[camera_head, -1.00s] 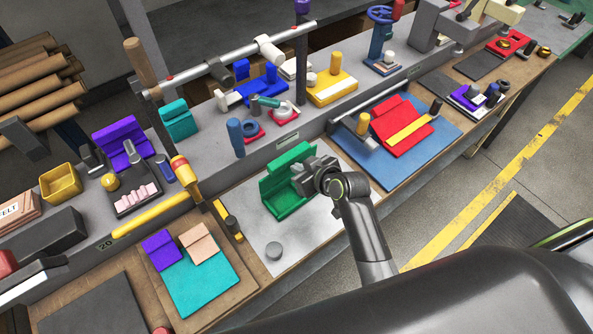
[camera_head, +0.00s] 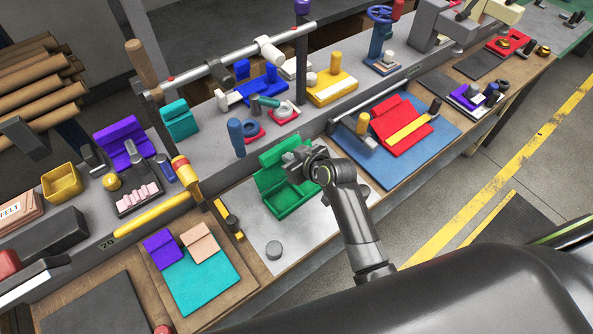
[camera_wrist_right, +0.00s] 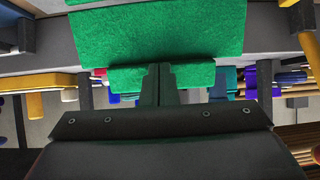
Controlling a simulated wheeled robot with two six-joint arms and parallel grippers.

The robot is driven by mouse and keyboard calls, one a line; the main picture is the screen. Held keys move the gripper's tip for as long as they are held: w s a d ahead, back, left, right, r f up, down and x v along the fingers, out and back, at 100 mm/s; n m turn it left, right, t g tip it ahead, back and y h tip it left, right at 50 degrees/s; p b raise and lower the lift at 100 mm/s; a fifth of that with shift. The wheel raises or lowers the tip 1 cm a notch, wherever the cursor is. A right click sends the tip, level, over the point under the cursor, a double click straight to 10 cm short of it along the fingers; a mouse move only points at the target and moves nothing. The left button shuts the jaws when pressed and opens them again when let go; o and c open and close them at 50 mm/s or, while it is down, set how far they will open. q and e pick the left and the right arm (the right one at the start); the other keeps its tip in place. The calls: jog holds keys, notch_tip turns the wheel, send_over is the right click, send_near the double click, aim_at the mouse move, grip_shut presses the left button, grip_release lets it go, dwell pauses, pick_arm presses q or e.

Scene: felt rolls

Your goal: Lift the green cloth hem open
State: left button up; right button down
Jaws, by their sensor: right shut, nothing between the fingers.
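The green cloth (camera_head: 289,199) lies on a pale grey sheet, with a lower panel lying towards me and a back part (camera_head: 268,178) standing up behind it. My right gripper (camera_head: 291,159) is at the back part's upper right and covers some of it. In the right wrist view, the shut fingers (camera_wrist_right: 160,82) overlap a narrow green strip (camera_wrist_right: 195,76), below a wide green panel (camera_wrist_right: 155,30). Nothing shows between the fingers. Whether they touch the cloth is unclear. My left gripper is not in view.
Red felt (camera_head: 400,128) on a blue mat lies to the right. A yellow-handled tool (camera_head: 150,217) and a teal sheet (camera_head: 200,282) lie to the left.

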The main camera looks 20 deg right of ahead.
jog(key=shift+s+d+f+p, duration=0.1)
jog(key=shift+s+d+p, duration=0.2)
jog(key=shift+s, duration=0.45)
jog(key=shift+s+d+f+p, duration=0.1)
jog(key=shift+s+d+p, duration=0.2)
jog(key=shift+s, duration=0.5)
jog(key=shift+s+d+f+p, duration=0.15)
jog(key=shift+s+d, duration=0.2)
jog(key=shift+s, duration=0.4)
